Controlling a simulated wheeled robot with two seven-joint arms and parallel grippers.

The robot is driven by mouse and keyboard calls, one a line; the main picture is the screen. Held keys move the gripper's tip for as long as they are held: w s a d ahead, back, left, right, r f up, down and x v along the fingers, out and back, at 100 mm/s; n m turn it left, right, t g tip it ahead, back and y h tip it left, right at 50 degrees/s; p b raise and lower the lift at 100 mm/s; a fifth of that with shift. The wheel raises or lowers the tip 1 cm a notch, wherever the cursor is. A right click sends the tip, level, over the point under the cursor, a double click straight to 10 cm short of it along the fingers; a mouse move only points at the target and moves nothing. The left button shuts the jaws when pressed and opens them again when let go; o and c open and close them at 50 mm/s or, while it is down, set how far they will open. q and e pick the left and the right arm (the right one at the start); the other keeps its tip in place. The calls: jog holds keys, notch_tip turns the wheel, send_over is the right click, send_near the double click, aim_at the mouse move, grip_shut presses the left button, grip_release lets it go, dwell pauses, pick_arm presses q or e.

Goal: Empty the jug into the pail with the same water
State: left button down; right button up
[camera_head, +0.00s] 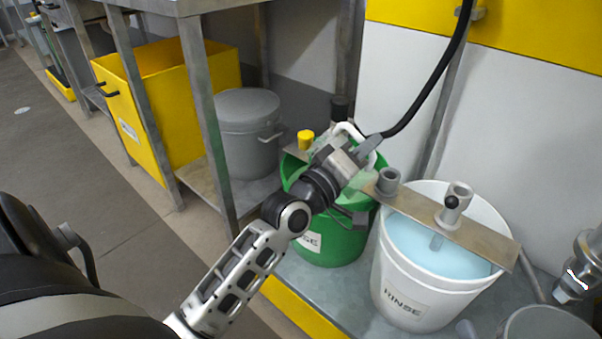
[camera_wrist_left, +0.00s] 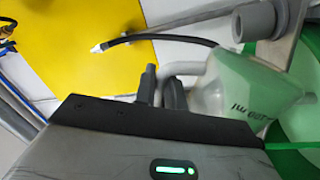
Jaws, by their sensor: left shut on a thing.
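My left gripper (camera_head: 366,150) is shut on the handle of the jug (camera_head: 362,180), above the green pail (camera_head: 330,249). In the left wrist view the jug (camera_wrist_left: 246,92) is translucent, white and pale green, with dark lettering, and looks tilted. I cannot tell whether liquid is leaving it. My right gripper is not in view.
A metal bar (camera_head: 480,238) with a grey agitator fitting (camera_head: 455,200) lies across the white pail. A black hose (camera_head: 437,85) hangs behind my gripper. A grey lidded drum (camera_head: 248,140) and a yellow bin (camera_head: 140,125) stand left. A metal fitting (camera_head: 578,280) is at far right.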

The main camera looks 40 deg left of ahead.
aim_at(349, 125)
pick_arm(q)
jog(key=shift+a+r+n, duration=0.25)
jog(key=shift+r+n, duration=0.05)
jog(key=shift+n, duration=0.2)
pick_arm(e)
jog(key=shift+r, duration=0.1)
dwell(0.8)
pick_arm(q)
jog(key=shift+a+r+n+y, duration=0.3)
jog(key=shift+a+r+n, duration=0.25)
jog(key=shift+r+n, duration=0.2)
dwell(1.6)
jog(key=shift+w+a+r+n+p, duration=0.1)
jog(key=shift+a+r+n+p, duration=0.15)
jog(key=shift+a+n+p, duration=0.3)
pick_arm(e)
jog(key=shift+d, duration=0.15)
pick_arm(q)
jog(key=shift+a+r+n+p, duration=0.3)
jog(key=shift+a, duration=0.35)
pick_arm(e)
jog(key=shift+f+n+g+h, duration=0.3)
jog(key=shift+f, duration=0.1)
